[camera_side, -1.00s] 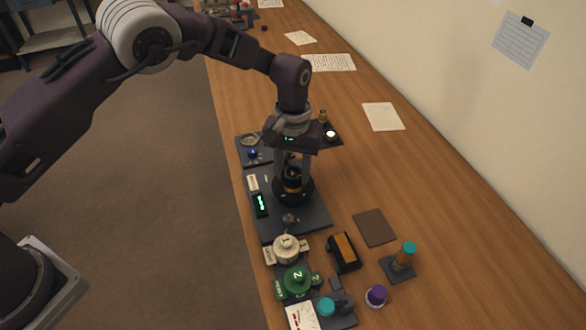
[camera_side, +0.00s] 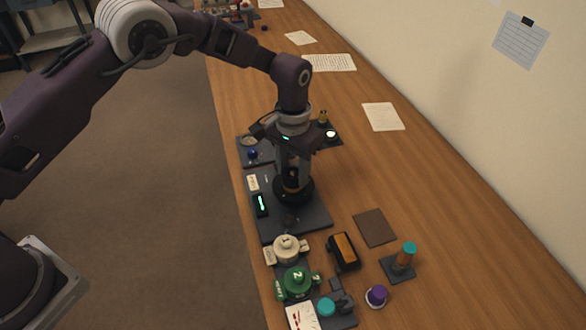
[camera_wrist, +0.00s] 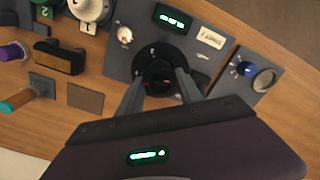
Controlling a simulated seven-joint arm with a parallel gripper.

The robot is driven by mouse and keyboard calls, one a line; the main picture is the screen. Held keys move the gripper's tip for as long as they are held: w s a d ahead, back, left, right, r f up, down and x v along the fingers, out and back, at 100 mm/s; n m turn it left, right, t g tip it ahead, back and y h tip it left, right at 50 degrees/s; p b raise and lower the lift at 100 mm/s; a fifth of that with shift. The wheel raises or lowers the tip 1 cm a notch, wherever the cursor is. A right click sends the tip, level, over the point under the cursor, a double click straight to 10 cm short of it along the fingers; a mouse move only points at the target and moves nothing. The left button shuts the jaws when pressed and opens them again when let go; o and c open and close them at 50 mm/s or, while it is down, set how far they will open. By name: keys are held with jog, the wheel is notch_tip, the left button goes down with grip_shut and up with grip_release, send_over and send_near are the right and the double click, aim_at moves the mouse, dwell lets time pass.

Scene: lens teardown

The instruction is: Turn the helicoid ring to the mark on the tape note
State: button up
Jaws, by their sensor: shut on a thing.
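The helicoid ring (camera_wrist: 158,76) is the dark round part with a brownish inner edge on the dark grey plate (camera_side: 312,221).
A white numbered pot (camera_side: 286,248) and a green one (camera_side: 297,281) stand in front of the plate. A black and orange block (camera_side: 343,251), a brown pad (camera_side: 374,227) and a teal-topped tool (camera_side: 403,260) lie to the right. A blue-knobbed plate (camera_wrist: 243,69) is close behind.

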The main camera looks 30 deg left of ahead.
aim_at(293, 172)
jog(key=o, duration=1.4)
notch_tip(293, 172, up, 7)
jog(key=shift+r, duration=0.1)
jog(key=s+a+r+t, duration=0.1)
jog(key=s+a+r, duration=0.35)
jog(key=r, duration=0.25)
jog(key=s+a+r+n+t, duration=0.1)
jog(key=s+a+r, duration=0.2)
jog(key=s+r, duration=0.3)
jog(key=s+a+r+t, duration=0.1)
jog(key=s+a+r, duration=0.25)
jog(key=r, duration=0.45)
jog(key=s+a+f+t, duration=0.1)
jog(key=s+a, duration=0.2)
jog(key=s, duration=0.6)
jog(key=s+a+f+n+t, duration=0.1)
jog(key=s+a, duration=0.2)
jog(key=s, duration=0.6)
jog(key=shift+s+f+t, duration=0.15)
jog(key=shift+s+t, duration=0.15)
jog(key=shift+s, duration=0.05)
